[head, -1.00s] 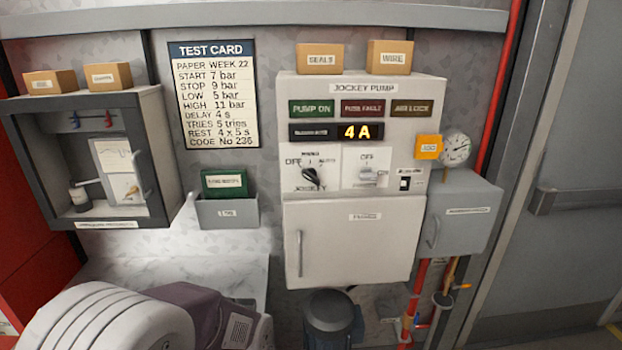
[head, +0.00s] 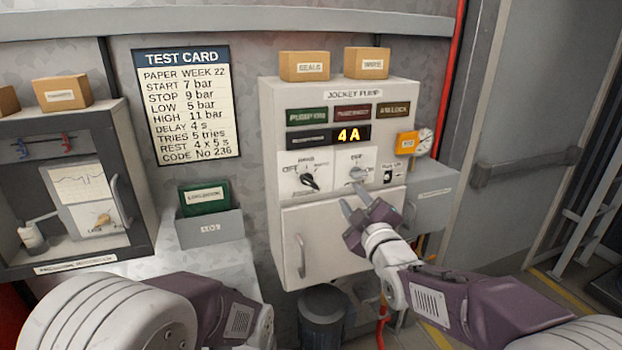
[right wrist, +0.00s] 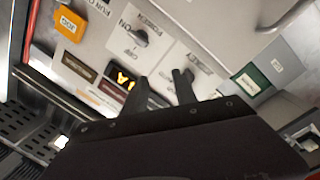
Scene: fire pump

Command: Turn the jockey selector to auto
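The jockey selector (head: 310,182) is a black knob on a white plate, lower left on the JOCKEY PUMP panel (head: 270,120). OFF shows at its left; its other labels are too small to read surely, and I cannot tell its exact setting. My right gripper (head: 354,198) is open and empty, its fingers apart in front of the panel, below and right of the selector. In the right wrist view the two fingers (right wrist: 160,85) show apart, one overlapping a switch plate. My left gripper is out of view; only my left arm shows at the bottom left.
A grey rotary switch (head: 358,174) sits right of the selector, close to my right fingers. Below is a cabinet door with a handle (head: 301,256). A lit 4A display (head: 352,134) is above. An open recorder box (head: 140,190) and a grey tray (head: 210,229) stand left.

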